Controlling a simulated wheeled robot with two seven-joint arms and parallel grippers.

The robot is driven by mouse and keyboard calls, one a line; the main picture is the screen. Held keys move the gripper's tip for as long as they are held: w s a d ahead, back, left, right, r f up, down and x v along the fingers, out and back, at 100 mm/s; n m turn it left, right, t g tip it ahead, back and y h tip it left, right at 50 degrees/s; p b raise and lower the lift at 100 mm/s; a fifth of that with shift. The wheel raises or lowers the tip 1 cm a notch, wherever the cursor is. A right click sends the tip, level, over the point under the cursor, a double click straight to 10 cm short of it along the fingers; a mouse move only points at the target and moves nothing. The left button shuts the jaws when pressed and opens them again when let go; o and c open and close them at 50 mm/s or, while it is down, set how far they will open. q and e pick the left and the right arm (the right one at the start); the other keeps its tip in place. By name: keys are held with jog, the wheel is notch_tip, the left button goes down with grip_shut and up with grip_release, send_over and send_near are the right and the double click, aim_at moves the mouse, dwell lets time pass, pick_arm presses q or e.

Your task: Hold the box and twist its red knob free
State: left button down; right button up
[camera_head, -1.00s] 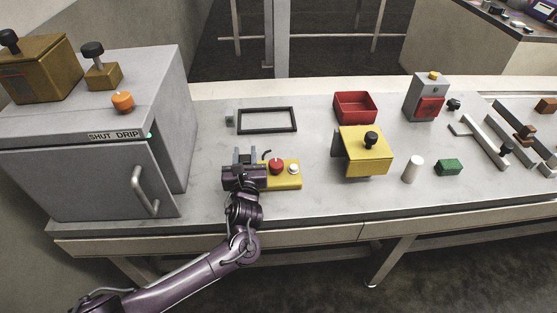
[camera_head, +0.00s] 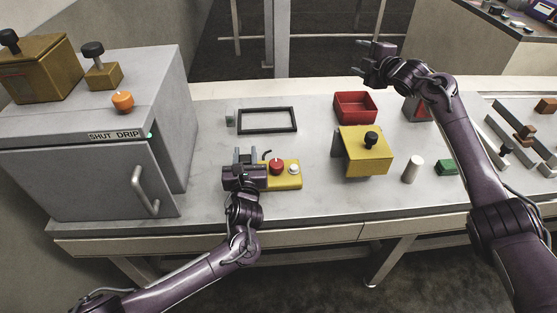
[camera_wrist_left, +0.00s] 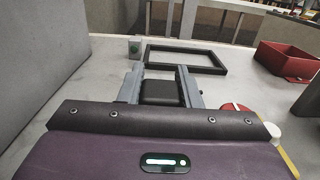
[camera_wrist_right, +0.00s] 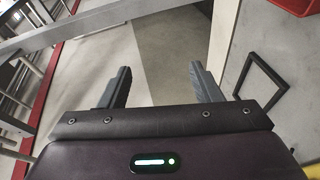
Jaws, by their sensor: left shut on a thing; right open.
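The yellow box (camera_head: 285,182) lies on the grey bench, with a round red knob (camera_head: 276,166) and a white button (camera_head: 294,169) on top. My left gripper (camera_head: 246,156) is at the box's left end. In the left wrist view its fingers close on a dark block (camera_wrist_left: 160,93), which looks like the box's end; the join is hidden. The red knob (camera_wrist_left: 236,107) shows right of that hand, partly covered. My right gripper (camera_head: 360,57) is open and empty, raised beyond the bench's back edge, far from the knob. Its open fingers show in the right wrist view (camera_wrist_right: 160,78).
A dark frame (camera_head: 267,132) lies behind the box. A red bin (camera_head: 355,118) and a larger yellow box with a black knob (camera_head: 363,160) stand to the right, near a white cylinder (camera_head: 412,169). A grey cabinet (camera_head: 165,125) stands left. Bench between the boxes is clear.

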jog(key=s+a+f+n+g+y, duration=0.1)
jog(key=s+a+n+g+y, duration=0.25)
jog(key=a+n, duration=0.9)
jog(key=s+a+f+n+g+y, duration=0.1)
jog(key=s+a+n+g+y, duration=0.3)
jog(key=a+n, duration=0.85)
jog(key=n+g+h, duration=0.8)
jog(key=n, duration=0.1)
send_near(277, 163)
jog(key=shift+y, duration=0.25)
jog(key=x, duration=0.9)
jog(key=shift+d+f, duration=0.2)
jog(key=c, duration=1)
